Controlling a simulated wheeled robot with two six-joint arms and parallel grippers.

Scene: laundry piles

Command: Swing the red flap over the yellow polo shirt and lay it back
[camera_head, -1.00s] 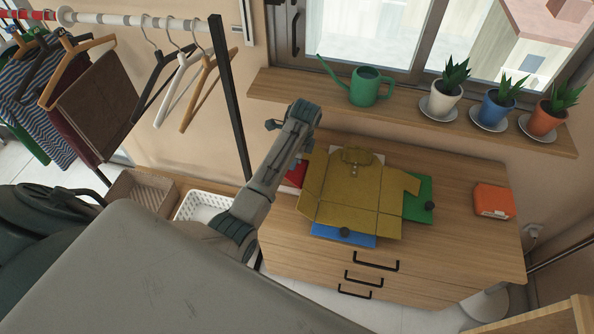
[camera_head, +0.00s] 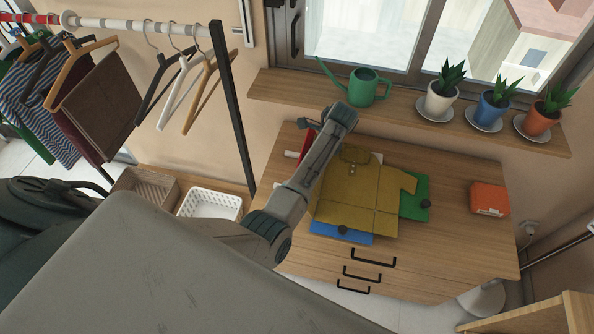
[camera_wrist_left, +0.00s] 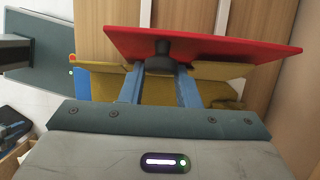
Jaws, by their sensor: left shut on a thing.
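The yellow polo shirt (camera_head: 362,190) lies spread on a folding board on the dresser top, collar toward the window. My left arm hides its left side. The red flap (camera_head: 307,142) shows left of the shirt, tilted up off the dresser and partly behind my arm. My left gripper (camera_wrist_left: 160,72) is shut on the flap's black knob (camera_wrist_left: 160,55). The blue flap (camera_head: 340,233) and green flap (camera_head: 416,195) lie flat. My right gripper is out of view.
An orange box (camera_head: 489,198) sits on the right of the dresser top (camera_head: 455,230). A shelf above holds a green watering can (camera_head: 365,88) and potted plants (camera_head: 441,99). A clothes rail and white basket (camera_head: 210,205) stand at left.

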